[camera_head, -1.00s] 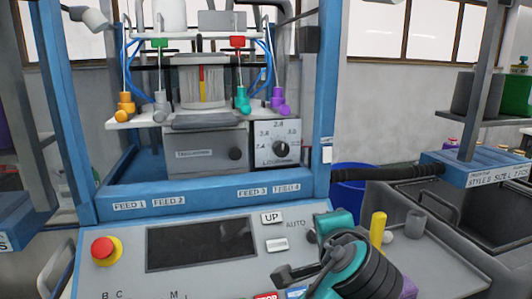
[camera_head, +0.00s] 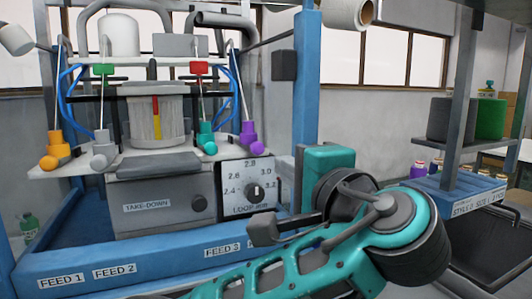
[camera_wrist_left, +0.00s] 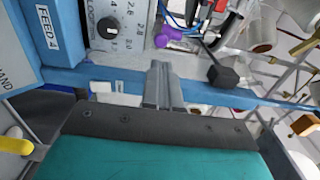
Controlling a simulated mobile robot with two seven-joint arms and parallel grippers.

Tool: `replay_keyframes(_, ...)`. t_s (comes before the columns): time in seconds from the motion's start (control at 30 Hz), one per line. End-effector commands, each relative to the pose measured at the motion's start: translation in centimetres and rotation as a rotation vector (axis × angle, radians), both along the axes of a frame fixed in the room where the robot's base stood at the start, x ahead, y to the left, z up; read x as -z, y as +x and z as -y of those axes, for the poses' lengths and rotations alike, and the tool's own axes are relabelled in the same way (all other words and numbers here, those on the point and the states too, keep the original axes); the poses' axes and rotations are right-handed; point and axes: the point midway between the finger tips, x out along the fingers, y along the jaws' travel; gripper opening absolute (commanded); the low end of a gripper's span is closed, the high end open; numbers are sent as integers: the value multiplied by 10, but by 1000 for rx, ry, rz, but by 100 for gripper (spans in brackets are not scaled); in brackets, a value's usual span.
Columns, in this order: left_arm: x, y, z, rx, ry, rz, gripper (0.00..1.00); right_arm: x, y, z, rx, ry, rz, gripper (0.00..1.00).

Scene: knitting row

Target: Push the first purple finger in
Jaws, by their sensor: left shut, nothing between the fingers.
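The purple feeder finger (camera_head: 248,139) is at the right end of the feeder row on the knitting machine, right of the teal finger (camera_head: 207,141). It also shows in the left wrist view (camera_wrist_left: 168,38), near the loop dial. My left gripper shows best in the left wrist view (camera_wrist_left: 166,84). Its grey fingers are shut and empty, and their tips appear below the purple finger in the picture, apart from it. In the head view, my left wrist is right of the dial, and the fingertips cannot be made out there. My right gripper is not in view.
The loop dial (camera_head: 254,192) is below the purple finger. A blue post (camera_head: 307,70) with a dark block (camera_head: 285,65) stands right of it. The blue front rail (camera_head: 170,262) runs below. Orange (camera_head: 55,145) and grey (camera_head: 103,150) fingers are at the left.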

Motion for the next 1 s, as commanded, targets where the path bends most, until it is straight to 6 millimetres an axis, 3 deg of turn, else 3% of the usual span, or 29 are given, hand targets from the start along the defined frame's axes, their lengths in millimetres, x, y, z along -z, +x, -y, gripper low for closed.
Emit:
replay_keyframes(0.4, -1, 65, -27, -2, 0, -2, 0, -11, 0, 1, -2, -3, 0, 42)
replay_keyframes(1.0, 0, 82, -34, 0, -2, -2, 0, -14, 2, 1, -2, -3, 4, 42)
